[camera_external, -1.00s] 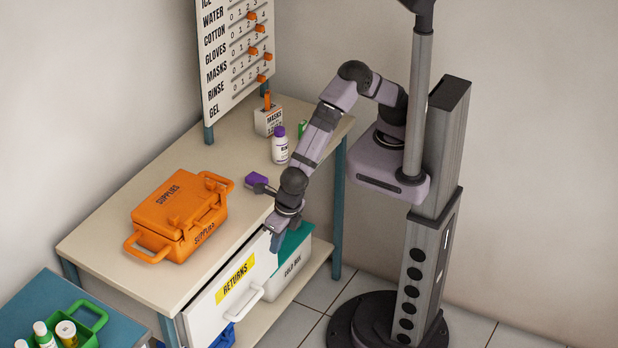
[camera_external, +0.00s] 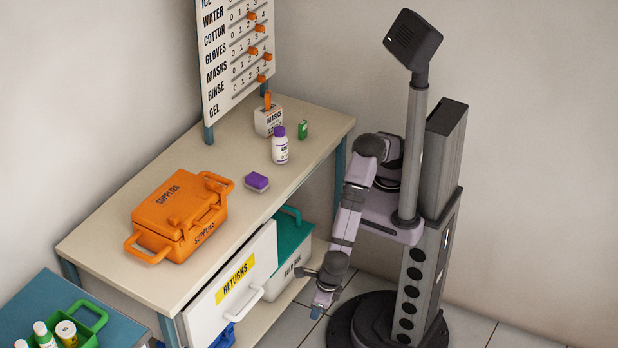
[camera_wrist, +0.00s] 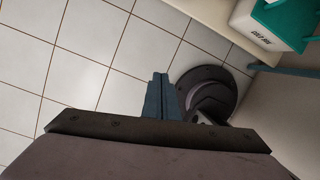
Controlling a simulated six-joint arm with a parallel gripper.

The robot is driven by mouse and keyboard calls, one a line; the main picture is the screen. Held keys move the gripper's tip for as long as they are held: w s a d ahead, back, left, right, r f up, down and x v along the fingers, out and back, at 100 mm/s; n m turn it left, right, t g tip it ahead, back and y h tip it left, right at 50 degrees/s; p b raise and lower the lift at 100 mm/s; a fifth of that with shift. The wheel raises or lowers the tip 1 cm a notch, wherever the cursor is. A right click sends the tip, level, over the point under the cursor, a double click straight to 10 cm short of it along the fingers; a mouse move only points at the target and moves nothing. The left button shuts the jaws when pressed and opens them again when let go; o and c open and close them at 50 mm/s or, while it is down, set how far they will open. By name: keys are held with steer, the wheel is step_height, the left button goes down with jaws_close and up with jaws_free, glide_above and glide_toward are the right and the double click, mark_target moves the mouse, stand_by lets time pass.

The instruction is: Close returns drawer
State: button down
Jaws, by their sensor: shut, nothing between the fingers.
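The returns drawer (camera_external: 210,309) has a white front with a yellow RETURNS label (camera_external: 236,279) and a white bar handle (camera_external: 243,305). It sits under the table top at the table's front, and its front looks angled out from the table edge. How far it stands out is hard to tell. My gripper (camera_external: 318,310) is low, to the right of the drawer and apart from it, over the floor. In the wrist view my gripper (camera_wrist: 160,82) has its fingers together, pointing at floor tiles, with nothing between them. The drawer does not show in the wrist view.
A white cold box (camera_external: 290,268) with a teal lid stands on the lower shelf right of the drawer; it also shows in the wrist view (camera_wrist: 262,32). An orange supplies case (camera_external: 170,213) is on the table. Floor right of the table is open up to my base.

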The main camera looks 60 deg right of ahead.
mark_target(242, 276)
steer(key=s+a+f+n+t+y+b, duration=0.1)
steer(key=s+a+f+n+t+b, duration=0.15)
steer(key=f+b, duration=0.5)
steer(key=s+a+f+n+t+y+b, duration=0.1)
steer(key=s+a+f+n+t+b, duration=0.2)
steer(key=f+b, duration=0.5)
steer(key=w+a+r+m+t+y+p, duration=0.1)
steer(key=w+a+r+m+t, duration=0.2)
steer(key=r, duration=0.5)
steer(key=w+a+r+m+t+p, duration=0.1)
steer(key=w+a+r+t, duration=0.2)
steer(key=r, duration=0.5)
steer(key=w+d+r+m+t+h, duration=0.2)
steer(key=d+r+m, duration=0.3)
steer(key=r, duration=0.3)
steer(key=shift+w+d+r+t+h, duration=0.3)
steer(key=shift+w+r+t, duration=0.15)
steer(key=shift+t, duration=0.3)
steer(key=w+b, duration=0.2)
steer(key=w, duration=1.1)
steer(key=shift+w+a+f, duration=0.1)
steer(key=shift+w+f, duration=0.05)
steer(key=shift+w, duration=0.35)
